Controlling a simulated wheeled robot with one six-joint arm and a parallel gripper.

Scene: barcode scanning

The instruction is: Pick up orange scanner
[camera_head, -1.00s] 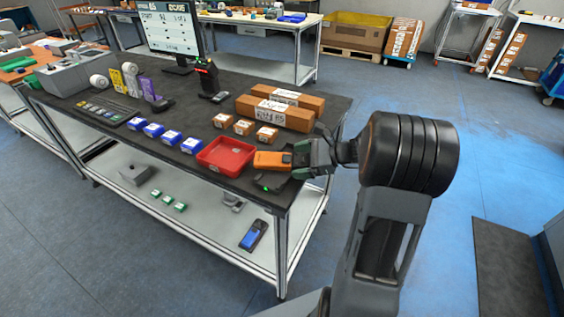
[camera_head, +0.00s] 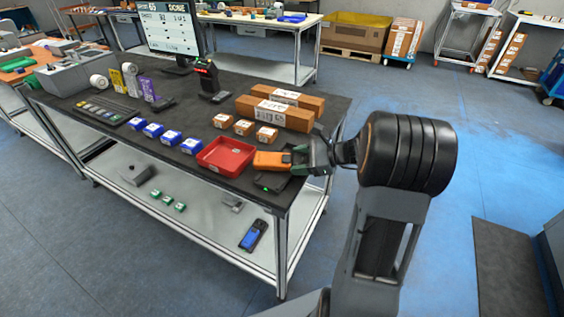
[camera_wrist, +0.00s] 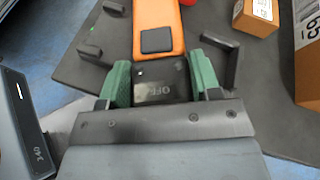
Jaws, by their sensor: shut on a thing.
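The orange scanner (camera_head: 272,160) is at the near right corner of the dark table, just right of the red tray. My gripper (camera_head: 302,157) is shut on its dark end, with the orange body pointing left, away from the gripper. A dark cradle with a green light (camera_head: 270,183) is below the scanner. Whether the scanner touches the cradle I cannot tell.
The red tray (camera_head: 226,157) is close on the left. Small brown boxes (camera_head: 267,133) and long cartons (camera_head: 283,112) lie behind. Blue boxes (camera_head: 191,145) stand in a row farther left.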

